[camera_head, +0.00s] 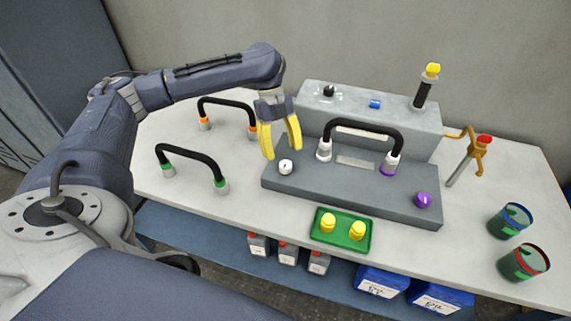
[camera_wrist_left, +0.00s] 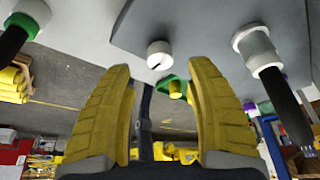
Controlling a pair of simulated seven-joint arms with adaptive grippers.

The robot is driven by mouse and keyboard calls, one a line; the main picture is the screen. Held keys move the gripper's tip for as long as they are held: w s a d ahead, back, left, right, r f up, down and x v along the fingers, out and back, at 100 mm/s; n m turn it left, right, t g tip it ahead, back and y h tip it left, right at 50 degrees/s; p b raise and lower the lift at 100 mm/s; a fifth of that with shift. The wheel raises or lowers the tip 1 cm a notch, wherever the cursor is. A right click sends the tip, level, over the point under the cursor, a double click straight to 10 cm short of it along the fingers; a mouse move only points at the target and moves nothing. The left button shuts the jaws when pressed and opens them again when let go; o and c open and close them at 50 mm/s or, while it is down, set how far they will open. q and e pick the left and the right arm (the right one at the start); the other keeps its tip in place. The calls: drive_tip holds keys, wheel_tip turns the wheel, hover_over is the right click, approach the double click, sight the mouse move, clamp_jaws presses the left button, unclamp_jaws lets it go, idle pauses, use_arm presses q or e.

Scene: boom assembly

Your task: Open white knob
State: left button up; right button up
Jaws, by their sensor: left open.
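The white knob (camera_head: 285,167) is a small round knob with a dark slot, at the left end of the grey block's lower step. In the left wrist view the white knob (camera_wrist_left: 160,55) lies ahead of the fingertips, between their lines. My left gripper (camera_head: 284,148), with yellow fingers, is open and empty above and beside the white knob in the head view. In the left wrist view the left gripper (camera_wrist_left: 160,75) has its two fingers well apart, and I see no contact with the knob. My right gripper is not in view.
The grey stepped block (camera_head: 352,183) carries a black handle (camera_head: 362,130) with white and purple ends and a purple knob (camera_head: 423,200). A green tray (camera_head: 318,228) with yellow pieces is in front. Black handles with green (camera_head: 190,155) and orange (camera_head: 228,103) ends stand left.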

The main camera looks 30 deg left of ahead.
sight(285, 164)
use_arm(q)
drive_tip(key=shift+x, duration=2.7)
drive_tip(key=shift+d, duration=0.1)
clamp_jaws()
